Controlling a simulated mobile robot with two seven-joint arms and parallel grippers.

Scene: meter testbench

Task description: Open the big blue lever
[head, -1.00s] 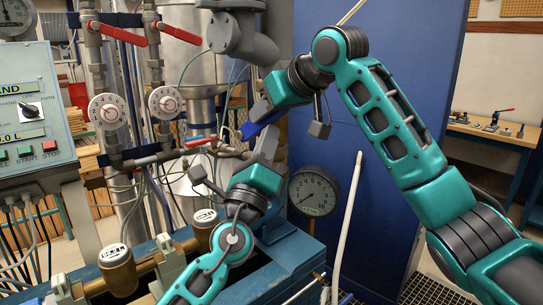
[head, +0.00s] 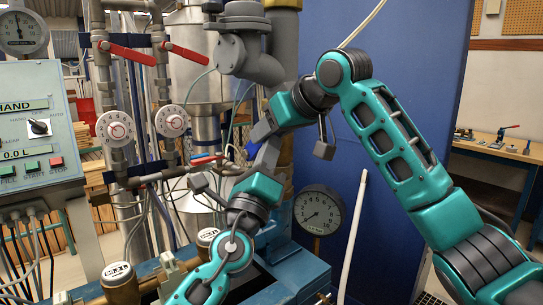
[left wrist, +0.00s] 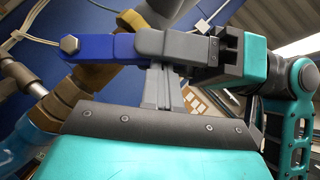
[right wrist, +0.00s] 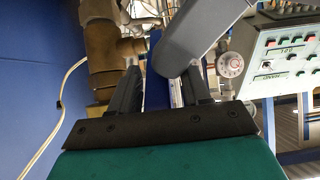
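The blue lever shows in the left wrist view (left wrist: 92,47) as a bar with a hex bolt at its left end. Only a little blue shows in the head view (head: 254,148), behind my grippers. My right gripper (head: 262,132) has its fingers on either side of the lever; in the right wrist view the lever (right wrist: 155,72) lies between them, with a light gap beside the right finger. My left gripper (head: 271,143) points up just below the right one, its fingers together in the left wrist view (left wrist: 166,75). Whether it touches the lever is hidden.
Pipes with red levers (head: 127,52) and small round dials stand at left, beside a control panel (head: 35,125). A round gauge (head: 319,210) sits below right of the grippers. A blue wall panel (head: 405,60) stands behind my right arm. A workbench (head: 495,148) is far right.

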